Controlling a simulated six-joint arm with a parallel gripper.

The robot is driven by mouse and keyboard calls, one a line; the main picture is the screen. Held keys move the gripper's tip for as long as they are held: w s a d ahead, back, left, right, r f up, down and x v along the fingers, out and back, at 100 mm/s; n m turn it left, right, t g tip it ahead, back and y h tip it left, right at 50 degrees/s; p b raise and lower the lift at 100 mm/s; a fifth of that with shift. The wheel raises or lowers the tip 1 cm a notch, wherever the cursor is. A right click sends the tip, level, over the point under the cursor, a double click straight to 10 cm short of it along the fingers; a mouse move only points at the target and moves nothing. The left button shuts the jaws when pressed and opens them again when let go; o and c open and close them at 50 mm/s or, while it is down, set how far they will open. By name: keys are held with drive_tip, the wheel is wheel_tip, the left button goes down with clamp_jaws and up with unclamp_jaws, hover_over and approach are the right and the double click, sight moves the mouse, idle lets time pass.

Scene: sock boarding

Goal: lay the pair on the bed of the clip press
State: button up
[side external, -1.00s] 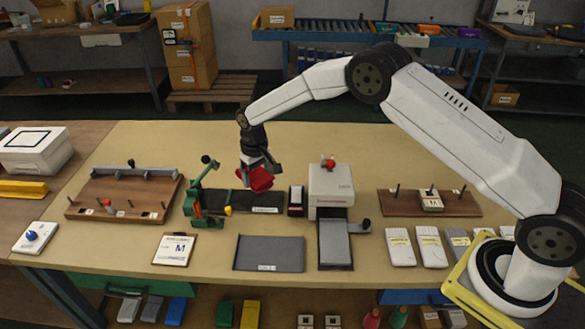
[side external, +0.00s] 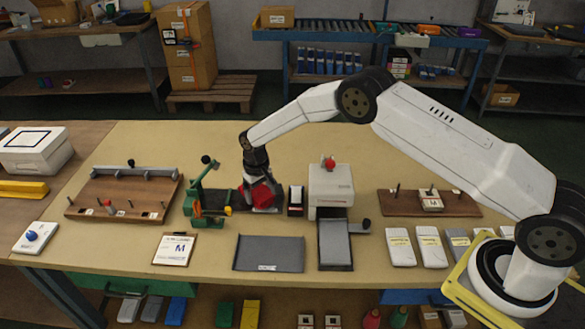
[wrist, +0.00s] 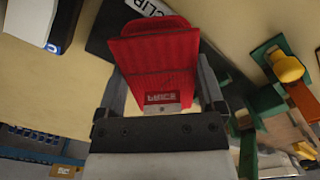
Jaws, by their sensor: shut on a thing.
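The red folded pair (side external: 261,195) hangs in my gripper (side external: 258,184). In the wrist view the pair (wrist: 155,60) lies between the two fingers of my gripper (wrist: 158,88), with a pale tag at its near end. The green clip press (side external: 204,197), with a black-knobbed lever and a yellow knob, stands just left of the pair. A dark flat bed (side external: 236,205) runs right from the press, under the pair. Its label, partly reading "CLIP" (wrist: 150,7), shows in the wrist view. Whether the pair touches the bed is unclear.
A small dark box with a white top (side external: 296,200) and a white machine (side external: 331,187) stand close on the right. A grey tray (side external: 269,254) and a clipboard (side external: 174,249) lie in front. A wooden fixture board (side external: 124,195) is at left. The table behind is clear.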

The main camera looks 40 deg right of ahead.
sight(259, 191)
drive_tip(key=shift+f, duration=0.85)
idle(0.7)
drive_tip(key=o, duration=1.1)
drive_tip(key=shift+r, duration=3.85)
